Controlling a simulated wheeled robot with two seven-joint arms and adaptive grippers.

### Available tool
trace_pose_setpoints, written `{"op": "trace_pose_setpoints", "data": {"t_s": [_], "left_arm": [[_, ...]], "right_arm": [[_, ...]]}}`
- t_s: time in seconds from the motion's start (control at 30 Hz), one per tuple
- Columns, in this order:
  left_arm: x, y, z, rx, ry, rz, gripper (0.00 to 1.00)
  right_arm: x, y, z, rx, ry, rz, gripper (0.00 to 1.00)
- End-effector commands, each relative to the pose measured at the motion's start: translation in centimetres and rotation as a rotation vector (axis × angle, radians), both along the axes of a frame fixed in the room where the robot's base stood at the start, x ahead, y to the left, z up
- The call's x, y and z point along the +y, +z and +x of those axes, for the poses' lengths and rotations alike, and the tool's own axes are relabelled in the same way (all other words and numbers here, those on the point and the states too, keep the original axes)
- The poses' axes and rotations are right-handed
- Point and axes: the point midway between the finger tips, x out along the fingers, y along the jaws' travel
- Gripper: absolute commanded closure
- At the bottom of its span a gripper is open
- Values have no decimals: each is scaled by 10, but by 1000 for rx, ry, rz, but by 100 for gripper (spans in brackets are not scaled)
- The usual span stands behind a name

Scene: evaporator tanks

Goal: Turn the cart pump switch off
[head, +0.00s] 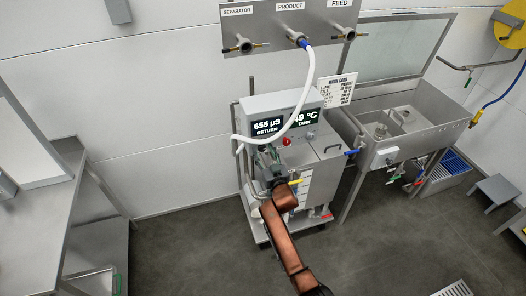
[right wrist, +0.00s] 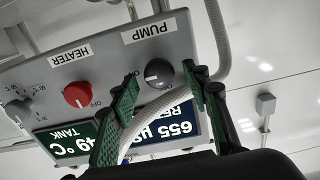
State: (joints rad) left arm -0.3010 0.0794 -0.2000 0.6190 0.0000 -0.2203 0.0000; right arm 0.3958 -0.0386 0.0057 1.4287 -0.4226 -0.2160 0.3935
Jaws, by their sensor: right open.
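The pump switch (right wrist: 158,73) is a dark grey round knob under the PUMP label on the cart's grey control box (right wrist: 60,75). Its pale mark points toward the side with the ON lettering; the OFF lettering is not visible. In the head view, the control box (head: 255,107) is on the steel cart (head: 325,170), and the knob is hidden or too small to tell. My right gripper (head: 266,158) is in front of the box. In the right wrist view its green-padded fingers (right wrist: 163,92) are apart, with the knob beyond and between them. My left gripper is not in view.
A red heater knob (right wrist: 78,94) sits beside the pump switch. A white hose (head: 308,80) hangs from the PRODUCT port past the cart's front, and a hose section (right wrist: 155,110) crosses between my right fingers in the wrist view. A sink (head: 400,125) stands to the right.

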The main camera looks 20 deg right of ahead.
Motion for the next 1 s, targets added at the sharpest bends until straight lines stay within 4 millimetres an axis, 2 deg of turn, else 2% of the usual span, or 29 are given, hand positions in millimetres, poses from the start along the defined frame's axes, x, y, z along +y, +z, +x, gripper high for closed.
{"op": "trace_pose_setpoints", "data": {"t_s": [0.13,0.37,1.0], "left_arm": [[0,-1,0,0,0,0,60],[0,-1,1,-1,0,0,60],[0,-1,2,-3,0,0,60]], "right_arm": [[1,0,8,0,0,0,57],[0,0,9,0,0,0,57],[0,0,8,1,0,0,98]]}}
